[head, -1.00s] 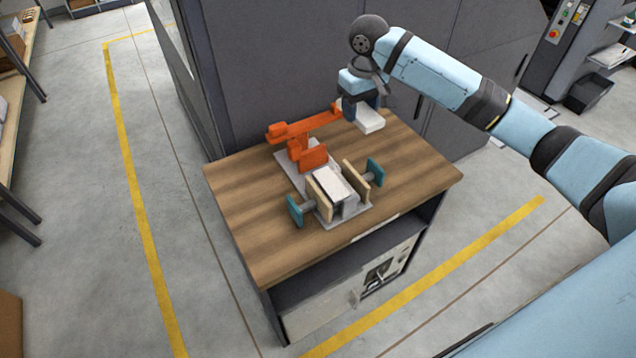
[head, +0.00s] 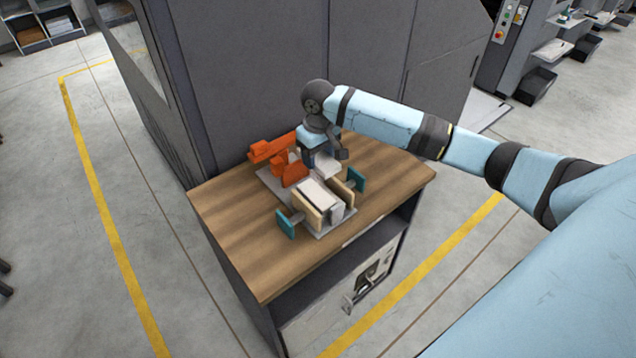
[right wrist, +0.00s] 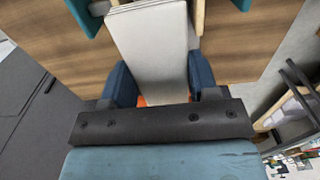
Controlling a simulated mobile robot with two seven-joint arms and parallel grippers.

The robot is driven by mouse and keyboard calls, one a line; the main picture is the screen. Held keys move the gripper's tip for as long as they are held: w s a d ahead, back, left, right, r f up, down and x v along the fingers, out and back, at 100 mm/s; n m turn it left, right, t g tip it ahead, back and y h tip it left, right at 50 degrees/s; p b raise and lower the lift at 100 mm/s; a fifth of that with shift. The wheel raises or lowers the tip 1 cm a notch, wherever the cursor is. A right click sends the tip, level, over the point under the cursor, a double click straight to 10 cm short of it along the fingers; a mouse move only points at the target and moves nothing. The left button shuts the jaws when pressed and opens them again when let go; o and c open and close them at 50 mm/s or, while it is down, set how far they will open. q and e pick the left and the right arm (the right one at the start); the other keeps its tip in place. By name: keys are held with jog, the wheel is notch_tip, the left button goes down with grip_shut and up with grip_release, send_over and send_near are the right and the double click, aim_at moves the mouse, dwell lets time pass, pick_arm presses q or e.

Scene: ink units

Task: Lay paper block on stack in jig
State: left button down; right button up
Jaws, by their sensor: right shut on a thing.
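The white paper block (head: 325,165) is in my right gripper (head: 322,158), held just above the back end of the jig (head: 265,178). In the right wrist view the pale block (right wrist: 155,50) lies between the two dark blue fingers (right wrist: 160,85). The jig stands on the wooden tabletop, with two wooden side plates, teal end pieces (head: 285,223) and an orange clamp arm (head: 275,150). The white stack (head: 316,194) lies between the side plates. The gap between block and stack is hard to judge. My left gripper is not in view.
The wooden tabletop (head: 235,222) is clear to the left and front of the jig. A large grey machine (head: 240,60) stands right behind the table. The orange clamp is close beside my right gripper. Yellow floor lines run around the table.

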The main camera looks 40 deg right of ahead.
aim_at(318, 191)
notch_tip(318, 191, down, 11)
jog(key=shift+a+r+p, duration=0.1)
jog(key=shift+r+p, duration=0.1)
jog(key=shift+p, duration=0.2)
jog(key=shift+f, duration=0.1)
jog(key=o, duration=1)
jog(key=shift+c, duration=0.2)
notch_tip(318, 191, up, 12)
jog(key=shift+r+b, duration=0.15)
jog(key=shift+b, duration=0.35)
